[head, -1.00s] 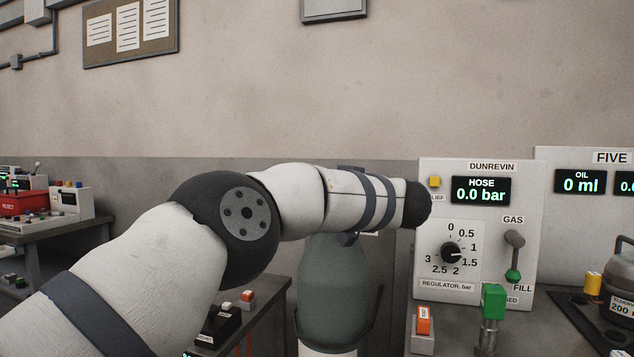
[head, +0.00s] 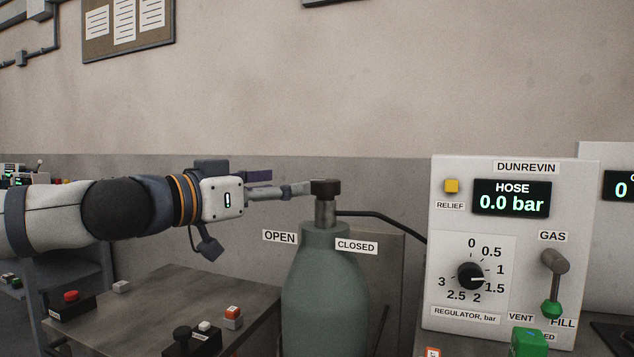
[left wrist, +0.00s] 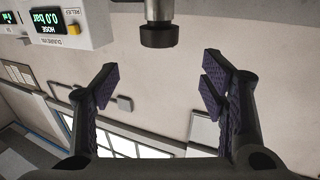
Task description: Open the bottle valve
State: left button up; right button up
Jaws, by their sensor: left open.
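The bottle (head: 325,290) is a grey-green cylinder standing upright in the middle of the head view. Its valve, a dark cap (head: 325,187) on a metal neck, sits on top, between and above the OPEN label (head: 279,237) and the CLOSED label (head: 356,246). My left gripper (head: 303,188) reaches in from the left at the height of the cap, its fingers close beside it in the picture. In the left wrist view the valve cap (left wrist: 159,36) hangs at the top centre, beyond the open, empty fingers (left wrist: 160,85). My right gripper is not in view.
The DUNREVIN panel (head: 500,320) stands right of the bottle, with a HOSE display (head: 512,198) reading 0.0 bar, a regulator knob (head: 470,276) and a GAS lever (head: 555,282). A black hose (head: 385,220) runs from the valve towards it. A table (head: 160,285) with buttons is at left.

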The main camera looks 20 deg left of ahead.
aim_at(315, 182)
pick_arm(q)
jog(key=w, duration=0.1)
jog(key=w+d+b, duration=0.1)
jog(key=w+f, duration=0.1)
jog(key=shift+w+d, duration=0.1)
jog(key=shift+d, duration=0.2)
jog(key=x, duration=0.7)
jog(key=shift+w+d+r+b, duration=0.1)
jog(key=shift+w+r+b, duration=0.2)
jog(key=shift+r+b, duration=0.1)
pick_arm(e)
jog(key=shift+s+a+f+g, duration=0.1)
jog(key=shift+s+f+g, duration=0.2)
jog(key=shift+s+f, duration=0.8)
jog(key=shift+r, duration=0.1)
